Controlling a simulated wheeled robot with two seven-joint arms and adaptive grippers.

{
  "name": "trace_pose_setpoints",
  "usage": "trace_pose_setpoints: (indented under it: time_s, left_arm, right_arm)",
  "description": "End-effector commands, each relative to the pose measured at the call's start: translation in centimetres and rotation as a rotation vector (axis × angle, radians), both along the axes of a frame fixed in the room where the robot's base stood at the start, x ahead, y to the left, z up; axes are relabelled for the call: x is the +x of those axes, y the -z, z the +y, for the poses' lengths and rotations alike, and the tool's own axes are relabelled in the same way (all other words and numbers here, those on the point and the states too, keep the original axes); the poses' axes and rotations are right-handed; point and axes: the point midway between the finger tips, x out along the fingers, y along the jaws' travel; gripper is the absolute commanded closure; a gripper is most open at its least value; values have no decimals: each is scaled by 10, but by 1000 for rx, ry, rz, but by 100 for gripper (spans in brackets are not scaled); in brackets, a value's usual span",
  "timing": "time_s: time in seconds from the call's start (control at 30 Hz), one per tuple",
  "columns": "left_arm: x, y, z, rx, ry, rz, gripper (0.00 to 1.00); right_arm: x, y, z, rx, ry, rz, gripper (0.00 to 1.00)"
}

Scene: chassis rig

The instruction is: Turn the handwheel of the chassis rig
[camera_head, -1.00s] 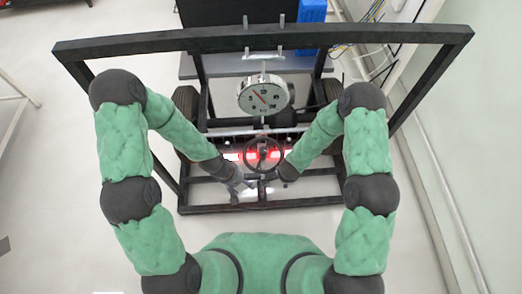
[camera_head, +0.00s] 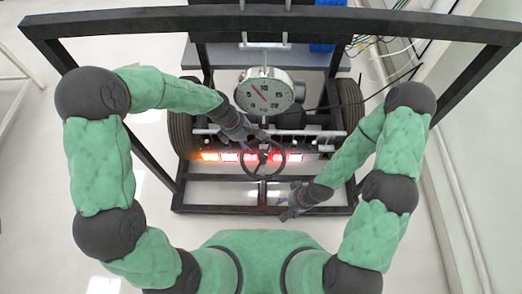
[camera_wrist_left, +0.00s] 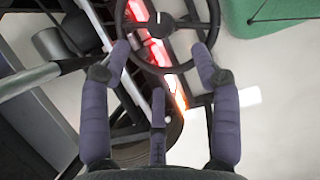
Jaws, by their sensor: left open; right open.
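The black handwheel (camera_head: 263,179) stands in front of the glowing light bar, below the round gauge. My left gripper (camera_head: 262,134) is at the wheel's upper left edge in the head view. In the left wrist view, the left gripper (camera_wrist_left: 161,50) is open, with two fingertips spread over opposite sides of the wheel's rim (camera_wrist_left: 165,70) and a third finger below. I cannot tell whether they touch the rim. My right gripper (camera_head: 287,213) is open and empty, apart from the wheel at its lower right, near the frame's front bar.
A round dial gauge (camera_head: 264,92) is mounted above the wheel. The light bar (camera_head: 210,156) glows red and orange. A black top bar (camera_head: 130,22) spans the rig, with tyres (camera_head: 181,134) at both sides. Cables hang at the upper right. Pale floor lies in front.

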Motion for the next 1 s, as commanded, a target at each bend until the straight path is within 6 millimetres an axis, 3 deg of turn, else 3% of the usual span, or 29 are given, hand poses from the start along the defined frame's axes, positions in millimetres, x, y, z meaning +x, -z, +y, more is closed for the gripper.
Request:
trace_pose_setpoints:
  time_s: [0.6,1.0]
  left_arm:
    - [3,85,-34,1,-1,1,38]
    - [4,98,-41,1,-1,-1,38]
  right_arm:
    - [0,39,0,0,0,-1,38]
    - [0,44,0,0,0,-1,38]
